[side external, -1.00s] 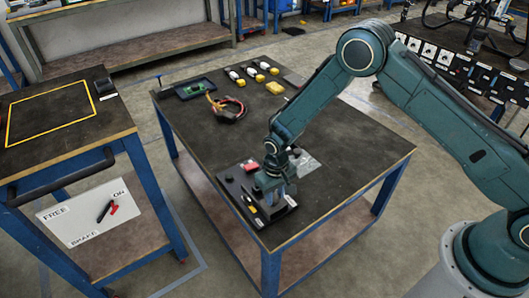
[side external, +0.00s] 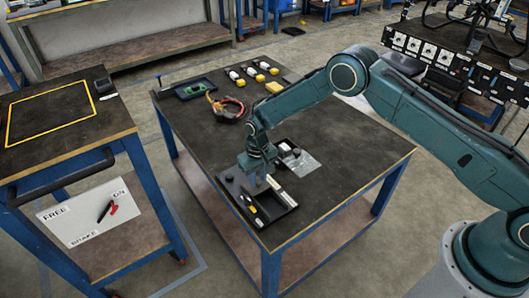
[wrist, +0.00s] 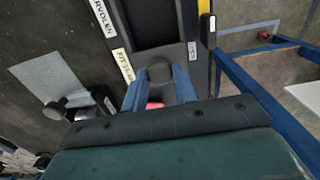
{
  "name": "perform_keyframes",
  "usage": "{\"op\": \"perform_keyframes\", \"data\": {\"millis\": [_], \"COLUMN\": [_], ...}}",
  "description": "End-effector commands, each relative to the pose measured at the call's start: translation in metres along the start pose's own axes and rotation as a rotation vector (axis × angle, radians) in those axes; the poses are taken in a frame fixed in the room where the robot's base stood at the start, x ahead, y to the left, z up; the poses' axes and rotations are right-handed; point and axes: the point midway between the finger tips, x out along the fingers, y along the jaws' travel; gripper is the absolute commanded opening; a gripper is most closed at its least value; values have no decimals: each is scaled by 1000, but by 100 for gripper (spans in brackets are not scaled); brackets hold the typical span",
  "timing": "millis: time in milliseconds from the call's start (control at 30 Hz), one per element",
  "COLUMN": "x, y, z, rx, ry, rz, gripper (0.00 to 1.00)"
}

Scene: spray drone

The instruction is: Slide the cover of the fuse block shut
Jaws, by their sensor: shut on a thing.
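The fuse block (side external: 233,188) is a dark, long housing near the front edge of the table, with white labels and an open, dark recess at its near right end. My gripper (side external: 259,183) is over the block's far left part. In the wrist view, my gripper (wrist: 158,85) has its two blue fingers on either side of the round dark knob (wrist: 160,70) of the cover (wrist: 185,88), shut on it. A bit of red (wrist: 155,104) shows between the fingers. The arm hides part of the cover and that end of the block in the side view.
A wire bundle (side external: 226,108), a green board in a tray (side external: 196,89) and several yellow-and-white parts (side external: 250,71) are at the back. The table's right half is mostly clear.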

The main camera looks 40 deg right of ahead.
Motion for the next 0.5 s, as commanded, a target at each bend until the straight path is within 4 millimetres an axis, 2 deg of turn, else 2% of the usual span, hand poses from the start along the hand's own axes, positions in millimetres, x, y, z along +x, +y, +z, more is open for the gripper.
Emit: {"op": "perform_keyframes", "data": {"millis": [400, 433, 500], "x": [0, 0, 0], "y": [0, 0, 0], "z": [-6, -7, -6], "rx": [-1, 0, 0], "ry": [8, 9, 8], "rz": [-2, -2, -2], "gripper": [0, 34, 48]}}
